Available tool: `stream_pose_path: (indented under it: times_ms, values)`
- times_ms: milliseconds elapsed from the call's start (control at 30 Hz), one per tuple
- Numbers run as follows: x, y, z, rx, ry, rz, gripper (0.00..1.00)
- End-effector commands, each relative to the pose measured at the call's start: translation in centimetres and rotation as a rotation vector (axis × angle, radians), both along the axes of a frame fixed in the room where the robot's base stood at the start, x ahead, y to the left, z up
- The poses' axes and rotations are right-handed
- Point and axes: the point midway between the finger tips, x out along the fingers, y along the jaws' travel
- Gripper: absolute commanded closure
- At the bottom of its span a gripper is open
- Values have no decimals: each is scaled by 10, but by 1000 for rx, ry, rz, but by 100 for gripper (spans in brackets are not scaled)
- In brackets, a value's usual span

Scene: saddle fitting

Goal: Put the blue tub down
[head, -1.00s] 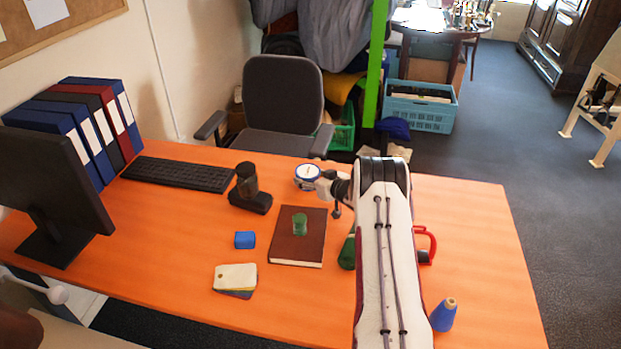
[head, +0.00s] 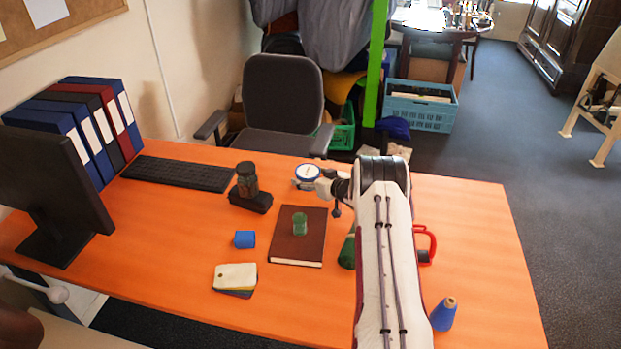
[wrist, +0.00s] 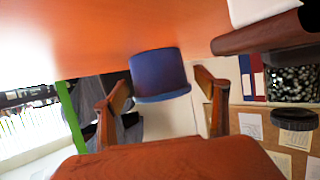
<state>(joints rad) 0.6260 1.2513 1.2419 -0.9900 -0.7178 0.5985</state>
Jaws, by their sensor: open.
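The blue tub (wrist: 158,70) is in the middle of the wrist view, which is upside down. It appears to stand upright on the orange table, its base against the tabletop. In the head view the tub (head: 306,172) shows as a round pale top with a blue rim, just left of my gripper (head: 325,187). In the wrist view my gripper (wrist: 163,92) has one finger on each side of the tub, with a gap visible on both sides. The jaws are open. My arm hides part of the gripper in the head view.
A dark-lidded jar (head: 247,181) stands to the left by a black object (head: 252,202). The table's right side (head: 480,230) is mostly clear.

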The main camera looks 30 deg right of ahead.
Motion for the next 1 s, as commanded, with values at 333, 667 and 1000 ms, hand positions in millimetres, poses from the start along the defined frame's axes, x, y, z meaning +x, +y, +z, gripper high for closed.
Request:
stream_pose_path:
  times_ms: [333,667,1000]
  values:
    - [-17,-1,8,0,1,-1,27]
    - [-46,-1,20,1,-1,-1,27]
    - [-46,-1,62,-2,-2,0,27]
